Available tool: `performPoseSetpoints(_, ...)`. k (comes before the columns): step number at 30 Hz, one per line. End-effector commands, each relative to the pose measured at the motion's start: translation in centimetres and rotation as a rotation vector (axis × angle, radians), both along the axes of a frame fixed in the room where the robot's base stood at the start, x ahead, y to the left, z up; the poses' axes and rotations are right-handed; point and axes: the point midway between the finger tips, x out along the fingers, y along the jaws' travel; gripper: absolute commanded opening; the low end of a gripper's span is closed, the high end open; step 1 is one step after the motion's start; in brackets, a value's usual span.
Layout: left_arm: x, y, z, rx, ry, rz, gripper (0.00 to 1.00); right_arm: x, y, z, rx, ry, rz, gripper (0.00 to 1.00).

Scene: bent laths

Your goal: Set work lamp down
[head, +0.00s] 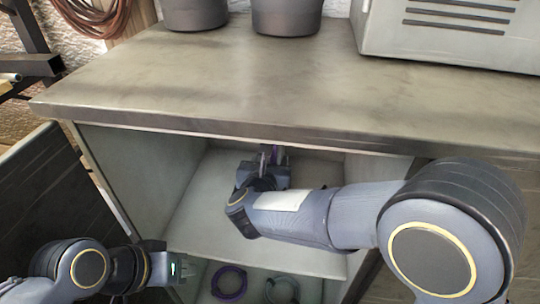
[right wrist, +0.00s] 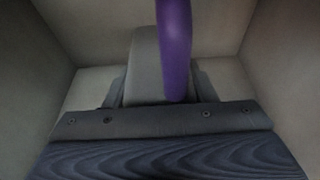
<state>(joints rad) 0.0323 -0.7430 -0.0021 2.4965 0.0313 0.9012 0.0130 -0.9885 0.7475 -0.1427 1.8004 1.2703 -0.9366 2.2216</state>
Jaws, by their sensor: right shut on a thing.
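My right gripper (head: 268,160) reaches into the upper compartment of the cabinet (head: 215,205), and my forearm hides part of it. It is shut on a purple, rod-like part, which I take to be the work lamp (head: 272,152). In the right wrist view the lamp (right wrist: 174,50) rises as a smooth purple bar in front of a grey finger, with the compartment walls around it. The rest of the lamp is hidden, and I cannot tell whether it touches the shelf. My left gripper (head: 188,270) is at the cabinet's lower left front; its finger opening is unclear.
The lower compartment holds a purple coil (head: 229,283) and a grey coil (head: 282,290). The worktop (head: 230,75) overhangs the opening. Two dark pots (head: 195,12) (head: 286,14) and a vented grey box (head: 450,35) stand on it. The upper shelf's left part looks bare.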

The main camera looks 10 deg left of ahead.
Motion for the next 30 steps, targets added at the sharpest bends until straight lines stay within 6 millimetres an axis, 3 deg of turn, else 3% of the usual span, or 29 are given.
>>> performPoseSetpoints(6,0.0,0.0,-0.9,0.0,0.0,0.0,0.0,0.1,0.0,-2.2,0.001,-0.007,0.0,0.0)
performPoseSetpoints(20,0.0,0.0,-1.4,0.0,0.0,0.0,0.0,0.1,0.0,-2.6,0.004,-0.008,-0.001,0.0)
performPoseSetpoints(21,0.0,0.0,-1.3,0.0,0.0,0.0,0.0,0.0,0.0,-2.8,0.0,0.0,0.0,0.55)
performPoseSetpoints(25,0.0,0.0,-1.2,0.0,0.0,0.0,0.0,0.0,0.0,-2.8,-0.001,0.0,-0.001,0.72)
performPoseSetpoints(30,0.0,0.0,-1.2,0.0,0.0,0.0,0.0,0.0,0.0,-2.8,-0.001,0.0,-0.001,0.73)
